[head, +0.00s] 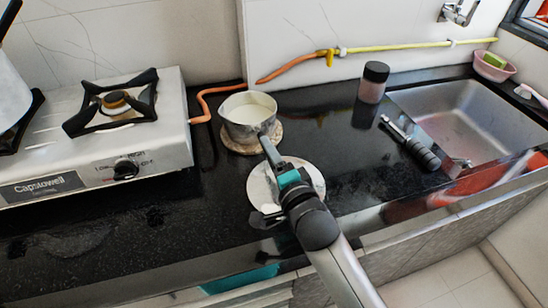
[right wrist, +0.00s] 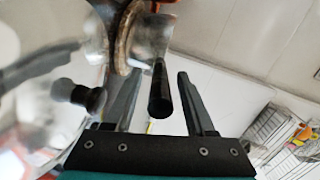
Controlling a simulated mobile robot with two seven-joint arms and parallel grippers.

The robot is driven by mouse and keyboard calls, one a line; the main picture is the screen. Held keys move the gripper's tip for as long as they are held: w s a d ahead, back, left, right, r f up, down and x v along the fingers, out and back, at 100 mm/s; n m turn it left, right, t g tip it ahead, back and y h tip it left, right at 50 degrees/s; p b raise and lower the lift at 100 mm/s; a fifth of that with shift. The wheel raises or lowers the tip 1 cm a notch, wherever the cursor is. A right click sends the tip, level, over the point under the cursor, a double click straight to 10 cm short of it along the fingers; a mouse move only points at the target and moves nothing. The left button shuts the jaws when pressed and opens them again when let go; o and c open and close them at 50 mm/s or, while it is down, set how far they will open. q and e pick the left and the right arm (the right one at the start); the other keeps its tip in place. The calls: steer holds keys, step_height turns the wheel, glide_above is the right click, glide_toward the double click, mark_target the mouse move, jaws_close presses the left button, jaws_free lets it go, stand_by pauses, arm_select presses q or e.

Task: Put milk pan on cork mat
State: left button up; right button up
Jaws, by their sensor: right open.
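The milk pan (head: 246,113) is a small steel pan, pale inside. It stands upright on the round brown cork mat (head: 229,145) beside the stove. My right gripper (head: 272,150) reaches to the near side of the pan. In the right wrist view the pan's steel wall (right wrist: 153,35) and the edge of the mat (right wrist: 125,38) show at the top. The pan's dark handle (right wrist: 160,92) points toward the camera between the open fingers of my right gripper (right wrist: 158,82), with a gap to the right finger. My left gripper is not in view.
A round metal lid (head: 313,177) lies under my right gripper. A gas stove (head: 150,150) stands left. A dark-capped jar (head: 373,85), a black-handled tool (head: 412,145) and the sink (head: 450,110) are right. An orange hose (head: 205,100) runs behind the pan.

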steer(key=shift+s+d+r, duration=0.2)
steer(key=shift+s, duration=0.2)
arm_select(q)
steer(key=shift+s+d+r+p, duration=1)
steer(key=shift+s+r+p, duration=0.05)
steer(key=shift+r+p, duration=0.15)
arm_select(e)
steer(key=v, duration=1.1)
